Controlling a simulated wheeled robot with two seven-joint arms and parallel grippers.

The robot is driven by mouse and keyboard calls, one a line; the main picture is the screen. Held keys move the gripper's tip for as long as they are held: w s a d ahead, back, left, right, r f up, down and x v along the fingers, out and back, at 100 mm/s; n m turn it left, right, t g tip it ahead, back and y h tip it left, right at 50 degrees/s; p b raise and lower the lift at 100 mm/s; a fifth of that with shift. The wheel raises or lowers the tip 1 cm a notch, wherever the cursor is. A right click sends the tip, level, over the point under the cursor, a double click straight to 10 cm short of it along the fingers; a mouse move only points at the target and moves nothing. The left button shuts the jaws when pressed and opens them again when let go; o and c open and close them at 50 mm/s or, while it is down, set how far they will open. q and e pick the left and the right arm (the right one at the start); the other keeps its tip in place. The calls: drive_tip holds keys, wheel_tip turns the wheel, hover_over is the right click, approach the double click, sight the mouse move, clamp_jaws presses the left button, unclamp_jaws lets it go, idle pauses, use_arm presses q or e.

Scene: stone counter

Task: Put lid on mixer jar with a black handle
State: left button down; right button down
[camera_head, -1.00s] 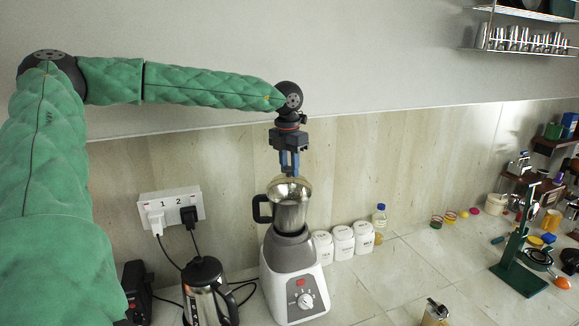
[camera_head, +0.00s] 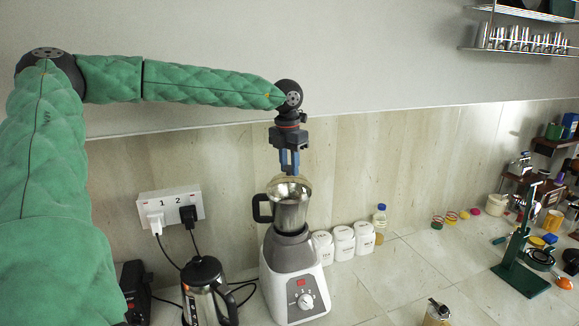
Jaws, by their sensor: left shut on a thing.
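The steel mixer jar (camera_head: 290,214) with a black handle (camera_head: 262,208) on its left stands upright on the white mixer base (camera_head: 297,268). The shiny domed lid (camera_head: 289,189) is at the jar's mouth; I cannot tell whether it is fully seated. My left gripper (camera_head: 289,170) points straight down above the jar, with its blue fingers shut on the top of the lid. The fingertips are small, and the exact grip point is hard to see. My right gripper is not in view.
A steel kettle (camera_head: 205,291) stands left of the mixer, below a wall socket (camera_head: 171,208) with cables. White canisters (camera_head: 343,243) and a bottle (camera_head: 379,219) stand close to the right. A small jar (camera_head: 436,312) is at the front. The counter between it and the green stand (camera_head: 520,268) is clear.

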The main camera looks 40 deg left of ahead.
use_arm(q)
drive_tip(key=b, duration=0.3)
drive_tip(key=shift+f, duration=0.2)
idle(3.2)
idle(0.4)
drive_tip(key=c, duration=0.5)
unclamp_jaws()
drive_tip(key=shift+r, duration=0.15)
drive_tip(key=shift+r+p, duration=0.35)
drive_tip(key=shift+r, duration=3.05)
clamp_jaws()
